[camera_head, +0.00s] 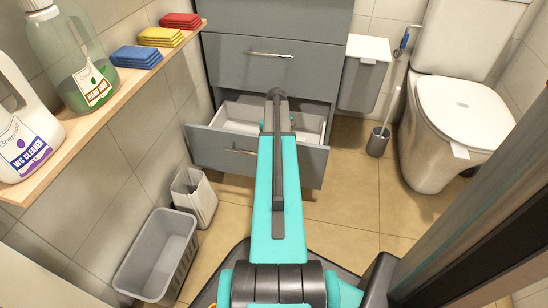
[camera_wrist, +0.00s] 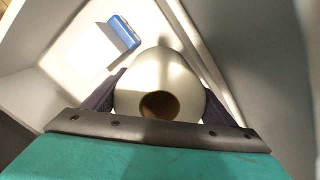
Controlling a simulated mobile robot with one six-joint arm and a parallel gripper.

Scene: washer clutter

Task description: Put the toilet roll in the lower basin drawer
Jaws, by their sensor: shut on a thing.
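The lower basin drawer (camera_head: 210,146) is pulled open under the grey cabinet, with a white interior. My arm reaches over its front, hiding my gripper and the toilet roll in the head view. In the wrist view my gripper (camera_wrist: 160,103) is shut on the white toilet roll (camera_wrist: 160,72), with a dark finger on each side. The roll's brown core hole faces the camera. White drawer walls (camera_wrist: 60,60) surround the view beyond it. I cannot tell whether the roll touches the drawer floor.
A blue item (camera_wrist: 124,33) lies in the drawer beyond the roll. The upper drawer (camera_head: 230,60) is shut. A grey bin (camera_head: 360,75) hangs to the right, near a toilet brush (camera_head: 377,140) and toilet (camera_head: 455,110). A grey basket (camera_head: 155,250) and small bin (camera_head: 195,195) stand at left.

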